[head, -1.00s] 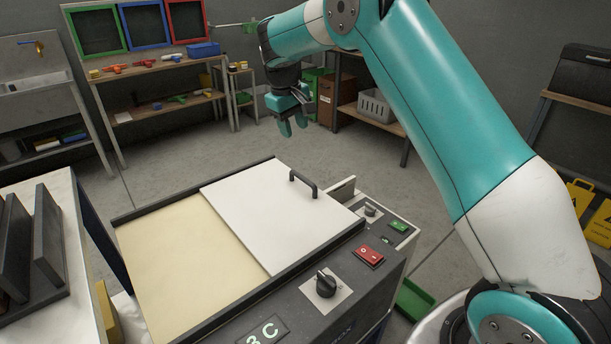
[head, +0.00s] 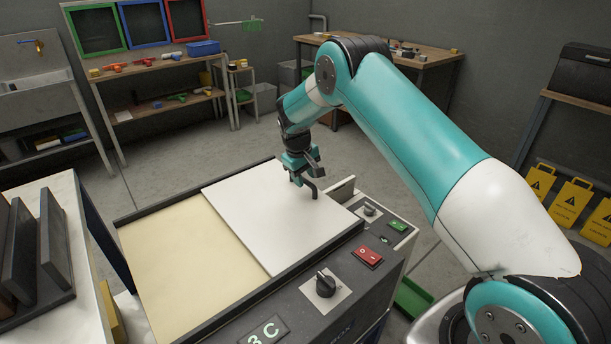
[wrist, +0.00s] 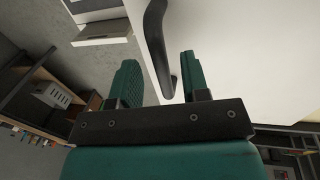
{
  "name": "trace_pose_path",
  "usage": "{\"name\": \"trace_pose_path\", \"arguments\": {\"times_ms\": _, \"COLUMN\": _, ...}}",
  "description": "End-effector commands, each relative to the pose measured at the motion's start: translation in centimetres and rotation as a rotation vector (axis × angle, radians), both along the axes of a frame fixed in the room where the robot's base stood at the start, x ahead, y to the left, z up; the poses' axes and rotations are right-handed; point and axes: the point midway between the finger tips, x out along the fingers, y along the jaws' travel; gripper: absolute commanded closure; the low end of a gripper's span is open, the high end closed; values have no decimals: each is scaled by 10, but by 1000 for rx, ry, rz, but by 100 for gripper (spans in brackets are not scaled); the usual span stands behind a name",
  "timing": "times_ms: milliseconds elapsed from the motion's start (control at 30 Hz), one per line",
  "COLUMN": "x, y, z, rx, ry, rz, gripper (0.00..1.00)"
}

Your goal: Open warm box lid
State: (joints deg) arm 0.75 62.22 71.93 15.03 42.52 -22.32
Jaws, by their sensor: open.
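The warm box (head: 310,290) stands in front of me, marked 3C on its front panel. Its white lid (head: 260,225) covers the right part of the top; a cream surface (head: 185,265) shows at the left. A dark bar handle (head: 316,192) rises from the lid's far right side. My gripper (head: 301,180) is at the handle, pointing down. In the wrist view the green fingers (wrist: 160,80) are apart, and the dark handle (wrist: 155,40) runs into the gap between them. I cannot tell whether either finger touches it.
The box panel carries a black knob (head: 326,284), a red switch (head: 367,257) and a green switch (head: 397,226). A white table with dark panels (head: 50,240) stands close on the left. Yellow caution signs (head: 571,200) stand at the right. Open floor lies behind the box.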

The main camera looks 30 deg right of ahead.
Motion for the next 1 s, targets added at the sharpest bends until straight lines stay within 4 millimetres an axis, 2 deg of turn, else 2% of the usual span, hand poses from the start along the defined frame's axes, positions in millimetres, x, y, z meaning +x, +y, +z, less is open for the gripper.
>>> {"name": "trace_pose_path", "arguments": {"times_ms": 100, "x": 0, "y": -1, "z": -6, "rx": 1, "ry": 1, "rz": 0, "gripper": 58}}
{"name": "trace_pose_path", "arguments": {"times_ms": 367, "x": 0, "y": -1, "z": -7, "rx": 0, "ry": 0, "rz": 0, "gripper": 58}}
{"name": "trace_pose_path", "arguments": {"times_ms": 567, "x": 0, "y": -1, "z": -7, "rx": 0, "ry": 0, "rz": 0, "gripper": 100}}
{"name": "trace_pose_path", "arguments": {"times_ms": 800, "x": 0, "y": -1, "z": -6, "rx": 0, "ry": 0, "rz": -1, "gripper": 100}}
{"name": "trace_pose_path", "arguments": {"times_ms": 1000, "x": -6, "y": 17, "z": -6, "rx": 0, "ry": 0, "rz": -6, "gripper": 100}}
